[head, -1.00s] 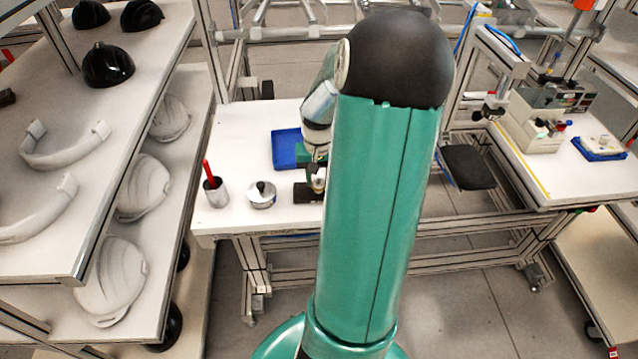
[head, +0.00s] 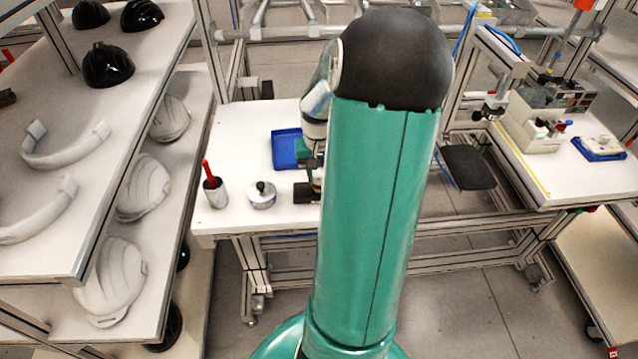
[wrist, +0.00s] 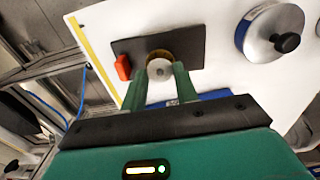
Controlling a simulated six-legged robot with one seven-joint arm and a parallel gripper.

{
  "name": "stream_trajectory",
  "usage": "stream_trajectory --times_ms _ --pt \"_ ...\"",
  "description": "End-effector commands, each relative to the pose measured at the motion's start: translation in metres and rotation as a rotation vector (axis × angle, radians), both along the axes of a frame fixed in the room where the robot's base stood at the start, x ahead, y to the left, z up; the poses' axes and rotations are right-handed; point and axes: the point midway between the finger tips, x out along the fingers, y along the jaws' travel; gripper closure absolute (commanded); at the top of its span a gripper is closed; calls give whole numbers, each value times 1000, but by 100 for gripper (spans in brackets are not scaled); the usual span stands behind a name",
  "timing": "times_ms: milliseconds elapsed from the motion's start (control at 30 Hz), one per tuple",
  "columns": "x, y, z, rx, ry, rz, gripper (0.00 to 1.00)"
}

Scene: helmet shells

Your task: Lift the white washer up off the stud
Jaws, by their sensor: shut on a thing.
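The white washer (wrist: 159,68) is a small pale disc with a darker centre, seen between my fingertips in the wrist view. My gripper (wrist: 160,76) has its two green fingers shut on it, one on each side. A brass-coloured ring (wrist: 159,54) shows just behind the washer, over a dark rectangular base (wrist: 190,42). The stud is not clearly visible, and I cannot tell how high the washer sits on it. In the head view the dark base (head: 304,192) stands on the white table, partly hidden by my green arm, which also hides the washer.
A red block (wrist: 123,67) is at the base's left edge in the wrist view. A silver lidded pot (head: 262,195) with a black knob and a cup with a red-handled tool (head: 217,192) stand left of the base. A blue tray (head: 287,149) lies behind.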

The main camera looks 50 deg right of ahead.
Motion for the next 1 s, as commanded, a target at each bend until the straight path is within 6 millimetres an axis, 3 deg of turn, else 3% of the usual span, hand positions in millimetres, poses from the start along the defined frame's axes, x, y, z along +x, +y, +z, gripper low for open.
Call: stream_trajectory --times_ms 1000 --pt "0 0 14 0 0 0 81"
